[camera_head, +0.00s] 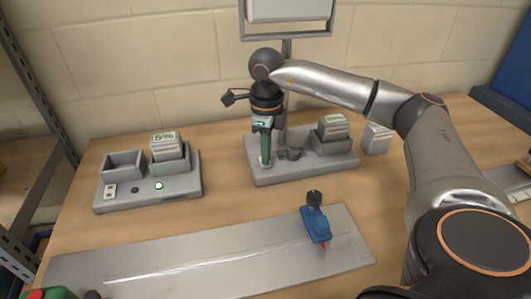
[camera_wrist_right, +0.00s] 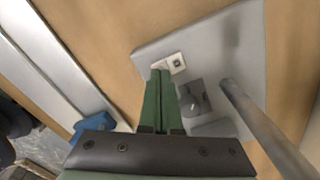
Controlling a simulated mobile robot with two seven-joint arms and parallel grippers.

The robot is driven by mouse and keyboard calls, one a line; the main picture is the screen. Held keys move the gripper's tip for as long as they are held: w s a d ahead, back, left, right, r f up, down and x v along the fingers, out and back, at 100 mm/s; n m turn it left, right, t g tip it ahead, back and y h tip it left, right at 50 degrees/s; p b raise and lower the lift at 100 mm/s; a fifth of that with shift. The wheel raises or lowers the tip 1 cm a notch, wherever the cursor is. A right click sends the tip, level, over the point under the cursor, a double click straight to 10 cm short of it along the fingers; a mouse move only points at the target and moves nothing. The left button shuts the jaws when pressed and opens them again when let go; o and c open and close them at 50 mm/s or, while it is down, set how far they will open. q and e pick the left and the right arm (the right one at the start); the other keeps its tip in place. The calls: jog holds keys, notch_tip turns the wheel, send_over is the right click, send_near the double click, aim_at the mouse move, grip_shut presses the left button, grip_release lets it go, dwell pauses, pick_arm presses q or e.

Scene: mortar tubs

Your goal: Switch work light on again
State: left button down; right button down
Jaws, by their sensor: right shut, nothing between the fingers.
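The work light's pale grey panel (camera_head: 288,8) stands on a post at the back; only its lower part shows, and I cannot tell whether it is lit. Its post rises from a grey base (camera_head: 300,172) on the bench. My right gripper (camera_head: 265,162) points down over the left part of this base, its green fingers shut and empty. In the right wrist view the fingertips (camera_wrist_right: 160,72) are at a small white rocker switch (camera_wrist_right: 176,63) on the base. Whether they touch it I cannot tell. A dark rotary knob (camera_wrist_right: 195,98) sits beside the fingers. My left gripper is not in view.
A second grey unit (camera_head: 180,199) with bins, a switch and a glowing button stands at left. A bin with cards (camera_head: 334,137) sits on the base's right side. A metal plate (camera_head: 190,262) with a blue tool (camera_head: 316,226) lies in front. Bare bench separates them.

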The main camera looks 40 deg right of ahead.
jog(key=shift+s+f+b, duration=0.1)
jog(key=shift+f+b, duration=0.25)
jog(key=shift+f, duration=0.2)
jog(key=shift+r+p, duration=3)
jog(key=shift+r, duration=0.55)
